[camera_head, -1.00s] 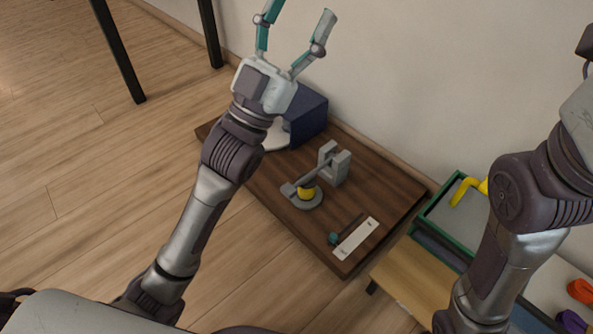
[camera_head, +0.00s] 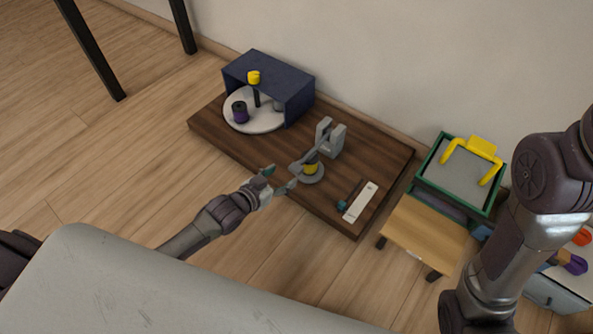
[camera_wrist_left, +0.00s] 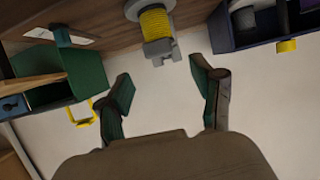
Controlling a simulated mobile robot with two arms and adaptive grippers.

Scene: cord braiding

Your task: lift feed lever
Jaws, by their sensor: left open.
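The grey feed lever (camera_head: 317,150) slopes down from a grey bracket (camera_head: 337,141) on a brown wooden board. Its low end lies above a yellow spool (camera_head: 311,168) on a round grey base (camera_head: 314,178). My left gripper (camera_head: 279,178) is open, with its fingertips just left of the lever's low end. I cannot tell whether they touch it. In the left wrist view the open, empty fingers (camera_wrist_left: 163,90) show below the spool (camera_wrist_left: 155,23) and the bracket (camera_wrist_left: 162,50). My right gripper is out of view; only my right arm shows.
A blue box (camera_head: 285,82) and a white disc (camera_head: 240,122) with spools stand at the board's back left. A white strip (camera_head: 360,202) and a dark tool (camera_head: 350,195) lie at its right. A green-rimmed bin (camera_head: 428,158) with a yellow handle stands beyond a small wooden table (camera_head: 425,232).

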